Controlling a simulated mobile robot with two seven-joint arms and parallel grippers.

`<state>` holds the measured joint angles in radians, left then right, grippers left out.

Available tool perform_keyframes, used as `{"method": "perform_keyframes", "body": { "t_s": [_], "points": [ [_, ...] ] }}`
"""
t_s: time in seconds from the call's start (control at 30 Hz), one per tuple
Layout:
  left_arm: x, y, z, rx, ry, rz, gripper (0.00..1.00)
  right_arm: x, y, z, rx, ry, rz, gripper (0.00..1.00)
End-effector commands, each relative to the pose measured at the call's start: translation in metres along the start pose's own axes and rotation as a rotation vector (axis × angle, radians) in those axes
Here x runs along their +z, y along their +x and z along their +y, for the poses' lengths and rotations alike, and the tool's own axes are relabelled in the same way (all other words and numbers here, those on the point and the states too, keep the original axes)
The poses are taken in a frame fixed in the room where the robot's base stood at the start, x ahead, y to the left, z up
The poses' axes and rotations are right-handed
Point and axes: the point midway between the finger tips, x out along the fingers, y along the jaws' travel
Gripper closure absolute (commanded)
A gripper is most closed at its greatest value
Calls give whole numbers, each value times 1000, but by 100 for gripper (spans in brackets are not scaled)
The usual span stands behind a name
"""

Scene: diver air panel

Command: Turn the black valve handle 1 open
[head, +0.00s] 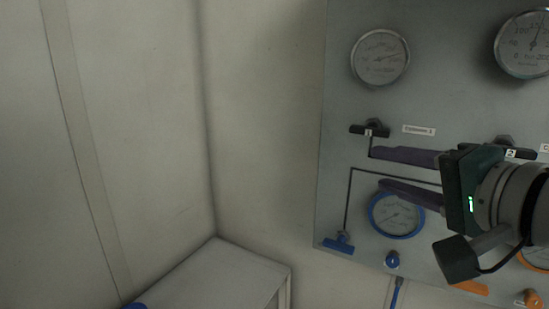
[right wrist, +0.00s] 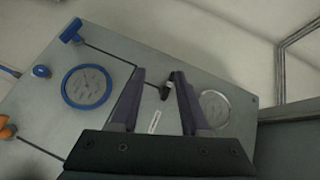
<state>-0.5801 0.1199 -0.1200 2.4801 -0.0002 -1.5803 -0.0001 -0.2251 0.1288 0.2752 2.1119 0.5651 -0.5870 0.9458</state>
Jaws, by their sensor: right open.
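The black valve handle 1 (head: 370,130) is a T-shaped bar with a "1" tag, lying across the panel at its upper left in the head view. My right gripper (head: 378,168) is open, its two purple fingers pointing left just below the handle in that view. In the right wrist view, the black handle (right wrist: 167,90) shows between the open fingers (right wrist: 159,74), nearer the right-hand finger. I cannot tell whether a finger touches it. My left gripper is not in view.
The grey panel (head: 337,90) carries gauges, a second black handle (head: 520,154) partly behind my right gripper, a blue handle (head: 338,245) at lower left and a blue-rimmed gauge (head: 397,215) below the fingers. A pale bench (head: 215,270) stands left. The space left of the panel is clear.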

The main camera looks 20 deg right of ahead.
Motion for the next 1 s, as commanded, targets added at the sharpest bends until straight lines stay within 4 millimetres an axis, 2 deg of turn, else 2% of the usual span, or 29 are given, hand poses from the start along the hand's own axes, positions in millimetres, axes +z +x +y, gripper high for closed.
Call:
{"method": "perform_keyframes", "body": {
  "t_s": [0.03,0.1,0.2,0.37,0.7,0.83,1.0],
  "points": [
    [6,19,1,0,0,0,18,-13,7,7,-60,92,49,54],
    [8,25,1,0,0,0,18,-31,10,1,-130,198,100,54],
    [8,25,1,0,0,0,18,-46,11,-6,-181,275,133,54],
    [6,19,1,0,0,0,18,-51,27,-14,-189,286,136,54],
    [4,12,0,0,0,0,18,-60,84,-22,-187,281,136,54],
    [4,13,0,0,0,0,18,-61,97,-24,-186,280,135,54],
    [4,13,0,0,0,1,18,-62,105,-24,-185,280,135,54]
  ]
}}
